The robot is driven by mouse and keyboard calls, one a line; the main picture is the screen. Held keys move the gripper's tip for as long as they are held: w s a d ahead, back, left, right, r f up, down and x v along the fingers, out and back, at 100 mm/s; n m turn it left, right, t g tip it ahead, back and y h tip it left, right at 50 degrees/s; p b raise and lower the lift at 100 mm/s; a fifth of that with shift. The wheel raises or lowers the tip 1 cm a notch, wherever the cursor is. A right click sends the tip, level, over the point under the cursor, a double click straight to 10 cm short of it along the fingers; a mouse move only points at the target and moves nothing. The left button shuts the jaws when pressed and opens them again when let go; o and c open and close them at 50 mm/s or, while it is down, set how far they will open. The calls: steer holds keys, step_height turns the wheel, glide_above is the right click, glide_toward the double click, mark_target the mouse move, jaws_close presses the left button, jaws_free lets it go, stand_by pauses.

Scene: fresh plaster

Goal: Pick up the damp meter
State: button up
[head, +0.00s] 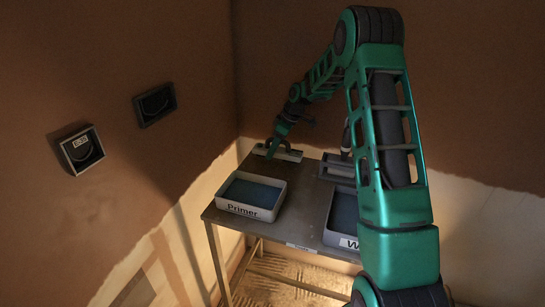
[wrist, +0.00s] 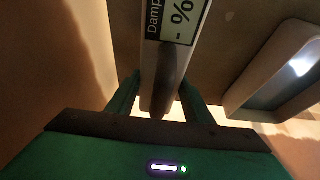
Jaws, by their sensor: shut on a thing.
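The damp meter (wrist: 181,22) is pale with a grey display reading "Damp" and "- %". It shows at the top middle of the wrist view, its narrow dark and pale end running down between my fingers. My gripper (wrist: 160,103) is shut on the damp meter. In the head view my gripper (head: 272,147) is small, low over the back left part of the metal table (head: 300,194). I cannot make out the meter clearly there, nor tell whether it touches the table.
A pale tray labelled "Primer" (head: 251,210) stands at the table's front left. A grey tray marked "W" (head: 349,243) is partly hidden by my arm. A flat pale piece with a dark handle (head: 291,155) lies at the back edge.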

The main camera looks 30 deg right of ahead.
steer(key=s+a+r, duration=0.3)
steer(key=a+r, duration=0.5)
steer(key=a, duration=0.3)
steer(key=shift+s, duration=0.4)
steer(key=o, duration=0.7)
steer(key=shift+f, duration=0.1)
steer(key=c, duration=0.4)
